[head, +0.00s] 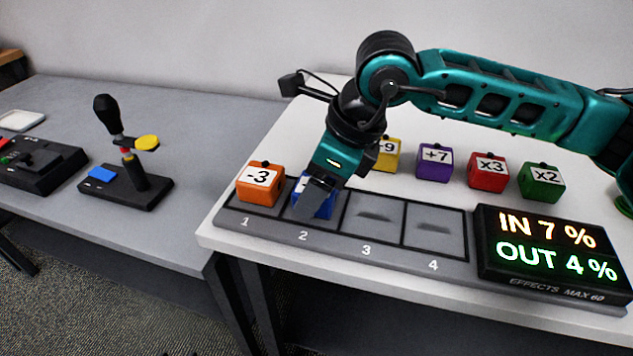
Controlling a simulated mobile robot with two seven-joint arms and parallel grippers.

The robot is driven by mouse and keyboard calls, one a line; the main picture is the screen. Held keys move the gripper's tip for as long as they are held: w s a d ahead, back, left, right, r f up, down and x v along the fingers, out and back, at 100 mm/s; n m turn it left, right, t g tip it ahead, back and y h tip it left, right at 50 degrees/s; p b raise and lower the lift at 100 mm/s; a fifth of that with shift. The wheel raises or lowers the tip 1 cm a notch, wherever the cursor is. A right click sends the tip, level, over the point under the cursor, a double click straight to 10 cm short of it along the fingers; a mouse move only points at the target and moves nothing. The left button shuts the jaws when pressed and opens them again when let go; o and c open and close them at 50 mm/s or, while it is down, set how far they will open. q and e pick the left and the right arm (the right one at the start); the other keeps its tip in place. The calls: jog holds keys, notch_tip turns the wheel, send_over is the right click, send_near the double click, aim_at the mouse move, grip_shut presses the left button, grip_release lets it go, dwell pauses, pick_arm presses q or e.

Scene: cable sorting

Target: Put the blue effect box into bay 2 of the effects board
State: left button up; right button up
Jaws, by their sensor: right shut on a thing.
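The blue effect box (325,207) is at bay 2 of the effects board (350,238), partly hidden by my right gripper. My right gripper (316,196) comes down over it from above and is shut on it. I cannot tell whether the box rests fully on the bay floor. An orange box marked -3 (261,184) sits in bay 1, just left of the blue box. Bay 3 (374,222) and bay 4 (433,232) are empty. My left gripper is not in view.
Yellow (387,157), purple +7 (434,161), red x3 (488,172) and green x2 (541,182) boxes stand behind the board. A display (553,255) at the board's right reads IN 7 %, OUT 4 %. A joystick device (126,185) stands on the grey table at left.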

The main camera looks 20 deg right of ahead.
jog(key=o, duration=1.2)
jog(key=shift+c, duration=0.2)
jog(key=shift+r+p, duration=0.25)
jog(key=shift+p, duration=0.15)
jog(key=p+v, duration=0.1)
jog(key=v, duration=1)
jog(key=shift+r, duration=0.35)
jog(key=shift+s, duration=0.1)
